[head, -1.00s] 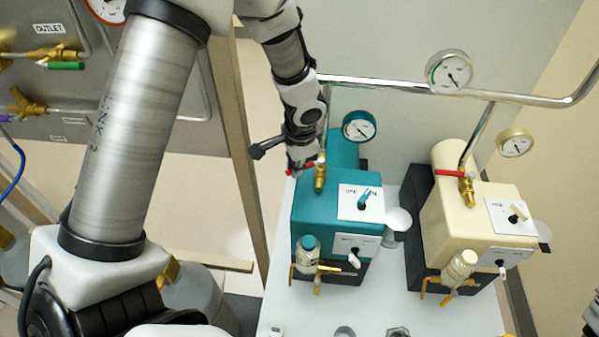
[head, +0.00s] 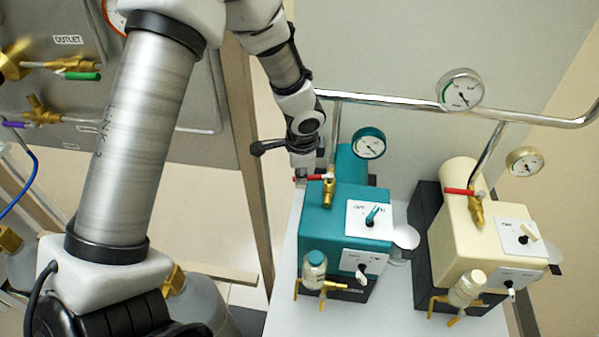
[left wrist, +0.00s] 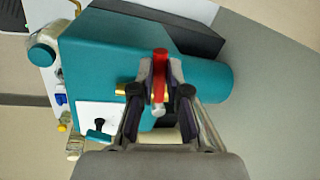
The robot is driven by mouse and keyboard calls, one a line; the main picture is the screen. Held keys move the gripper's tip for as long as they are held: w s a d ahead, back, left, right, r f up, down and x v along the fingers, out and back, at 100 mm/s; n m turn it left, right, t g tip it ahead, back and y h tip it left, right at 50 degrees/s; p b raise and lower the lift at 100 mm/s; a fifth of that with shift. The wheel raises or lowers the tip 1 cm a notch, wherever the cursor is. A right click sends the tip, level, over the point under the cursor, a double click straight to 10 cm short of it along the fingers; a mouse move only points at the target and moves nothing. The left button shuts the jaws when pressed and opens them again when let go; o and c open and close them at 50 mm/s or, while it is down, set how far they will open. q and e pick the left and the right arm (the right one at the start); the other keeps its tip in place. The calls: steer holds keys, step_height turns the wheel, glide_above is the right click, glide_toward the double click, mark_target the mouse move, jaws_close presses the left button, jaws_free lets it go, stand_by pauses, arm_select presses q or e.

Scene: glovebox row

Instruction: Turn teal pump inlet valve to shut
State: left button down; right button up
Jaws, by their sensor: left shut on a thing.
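The teal pump (head: 332,215) stands on a white bench. Its inlet valve (head: 329,192) is a brass body with a red lever (head: 316,178) at the pump's upper left edge. My left gripper (head: 301,176) is at the lever's outer end, on the left side of the pump. In the left wrist view, the red lever (left wrist: 160,70) sits between the two fingers of my left gripper (left wrist: 160,88), which is shut on it. Part of the brass body (left wrist: 121,89) shows beside the fingers. The lever lies across the line of the brass body. My right gripper is out of view.
A cream pump (head: 470,235) with its own red-levered valve stands to the right. A teal gauge (head: 368,143) and a metal pipe (head: 400,101) are behind the teal pump. A glass jar (head: 314,266) hangs at its front. A brown post (head: 245,150) stands left of my forearm.

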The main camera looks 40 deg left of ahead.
arm_select(q)
steer(key=c, duration=1.2)
jaws_free()
steer(key=shift+d+f, duration=0.15)
steer(key=shift+f, duration=0.15)
steer(key=shift+o, duration=0.2)
steer(key=shift+w, duration=0.2)
step_height(320, 180, up, 12)
steer(key=s+d, duration=0.1)
steer(key=shift+s+d, duration=0.3)
steer(key=shift+s, duration=0.05)
steer(key=shift+f, duration=0.15)
steer(key=shift+c, duration=0.3)
